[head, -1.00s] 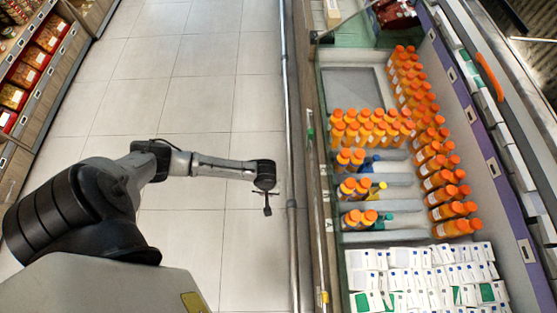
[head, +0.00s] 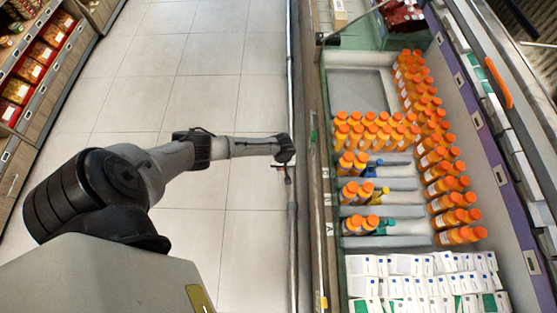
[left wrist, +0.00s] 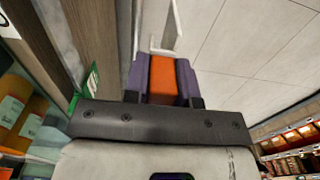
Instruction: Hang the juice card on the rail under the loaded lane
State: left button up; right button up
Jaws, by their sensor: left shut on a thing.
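My left gripper (head: 285,172) is over the aisle side of the chiller's front edge, left of the juice lanes. In the left wrist view my left gripper (left wrist: 162,82) has its purple fingers shut on an orange piece, which I take to be part of the juice card (left wrist: 162,78). A thin white panel or frame (left wrist: 165,32) shows just beyond it. The front rail (head: 326,200) runs along the chiller edge. My right gripper is out of view.
White cartons (head: 420,280) fill the near end. A metal bar (head: 291,110) runs beside the chiller. The aisle floor (head: 215,90) is clear.

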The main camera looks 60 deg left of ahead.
pick_arm(q)
jog(key=shift+w+d+b, duration=1.4)
jog(key=shift+w+b, duration=0.4)
jog(key=shift+w, duration=0.55)
jog(key=b, duration=0.9)
send_over(315, 174)
jog(key=shift+w+f, duration=0.1)
jog(key=shift+f, duration=0.05)
jog(key=shift+f+b, duration=0.45)
jog(key=shift+f, duration=0.75)
jog(key=shift+d+f+b, duration=0.1)
jog(key=shift+f+b, duration=0.55)
jog(key=shift+f, duration=0.65)
